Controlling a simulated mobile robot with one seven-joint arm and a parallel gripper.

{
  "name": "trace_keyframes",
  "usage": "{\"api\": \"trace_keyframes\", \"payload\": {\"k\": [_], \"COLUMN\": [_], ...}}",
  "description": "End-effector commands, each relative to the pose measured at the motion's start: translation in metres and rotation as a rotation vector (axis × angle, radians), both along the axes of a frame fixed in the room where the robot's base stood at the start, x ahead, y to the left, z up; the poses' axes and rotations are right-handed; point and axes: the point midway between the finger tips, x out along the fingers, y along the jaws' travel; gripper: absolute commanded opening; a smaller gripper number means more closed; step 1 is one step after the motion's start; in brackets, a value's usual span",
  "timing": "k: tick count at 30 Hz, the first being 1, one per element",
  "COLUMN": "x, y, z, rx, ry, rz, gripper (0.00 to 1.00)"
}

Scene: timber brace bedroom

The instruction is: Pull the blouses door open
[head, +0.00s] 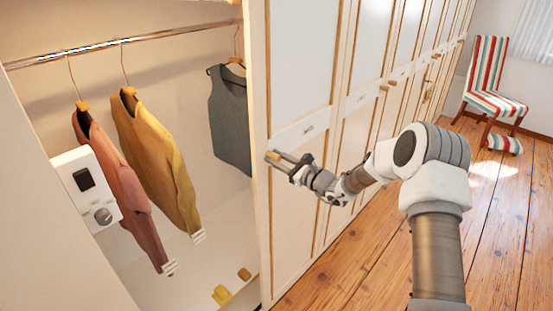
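A tall white wardrobe door with wooden trim (300,65) stands right of an open hanging compartment. It carries a small label (308,130), too small to read, so I cannot tell if it is the blouses door. A short wooden handle (273,155) sits near the door's left edge. My gripper (279,157) is at this handle, with its fingers reaching along the door front from the right. The handle shows between the fingertips. I cannot tell whether they press on it.
The open compartment holds a rail (150,38), a red garment (115,180), a yellow garment (155,160) and a grey vest (230,120). A white box with a knob (86,188) is at left. More doors (410,40) recede rightward.

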Motion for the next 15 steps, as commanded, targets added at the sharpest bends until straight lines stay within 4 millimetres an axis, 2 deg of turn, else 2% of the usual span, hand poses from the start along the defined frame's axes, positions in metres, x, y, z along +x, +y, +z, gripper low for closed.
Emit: {"api": "trace_keyframes", "payload": {"k": [1,4,5,15], "x": [-0.0002,-0.0001,-0.0002,-0.0002], "y": [0.0,-0.0001,0.0,-0.0001], "z": [0.0001,0.0001,0.0001,0.0002], "rx": [0.0,0.0,0.0,-0.001], "ry": [0.0,0.0,0.0,-0.001], "rz": [0.0,0.0,0.0,0.0], "gripper": [0.21,0.03,0.0,0.0]}}
